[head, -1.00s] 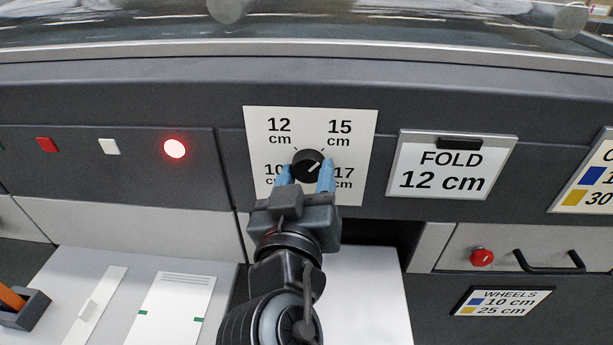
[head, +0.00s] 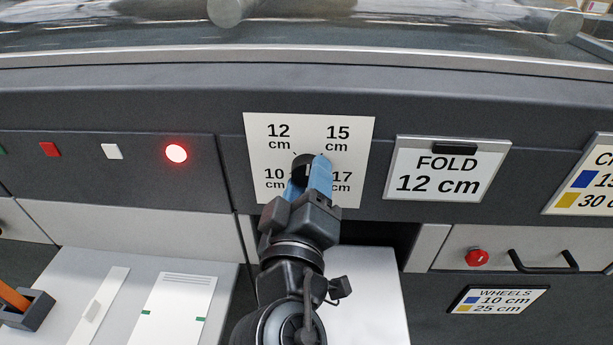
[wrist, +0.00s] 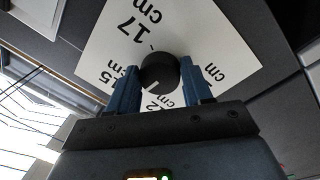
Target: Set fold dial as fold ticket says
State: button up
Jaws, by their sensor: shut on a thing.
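The fold dial is a round black knob (head: 301,165) on a white plate (head: 355,140) marked 10, 12, 15 and 17 cm. It also shows in the wrist view (wrist: 158,70). My gripper (head: 308,176) is shut on the knob, with a blue finger on either side; in the wrist view the fingers (wrist: 161,80) flank it. The knob's white pointer line shows in the wrist view, aimed roughly between the 15 and 12 labels; the fingers hide it in the head view. The fold ticket (head: 438,168) right of the plate reads "FOLD 12 cm".
A lit red lamp (head: 176,154) and small buttons lie left of the dial. A "WHEELS" card (head: 498,299), a red knob (head: 477,257) and a black handle (head: 543,261) are at lower right. Another card (head: 585,180) is partly cut off at the right edge.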

jog(key=n+y+p, duration=0.1)
jog(key=n+p, duration=0.2)
jog(key=n, duration=0.6)
jog(key=shift+d+r+p, duration=0.1)
jog(key=shift+p, duration=0.25)
jog(key=shift+n, duration=0.4)
jog(key=o, duration=1)
jog(key=shift+o, duration=0.2)
jog(key=shift+s, duration=0.15)
jog(key=s+b, duration=0.2)
jog(key=s, duration=0.5)
jog(key=shift+s+a+f, duration=0.2)
jog(key=shift+s+f, duration=0.1)
jog(key=shift+f, duration=0.05)
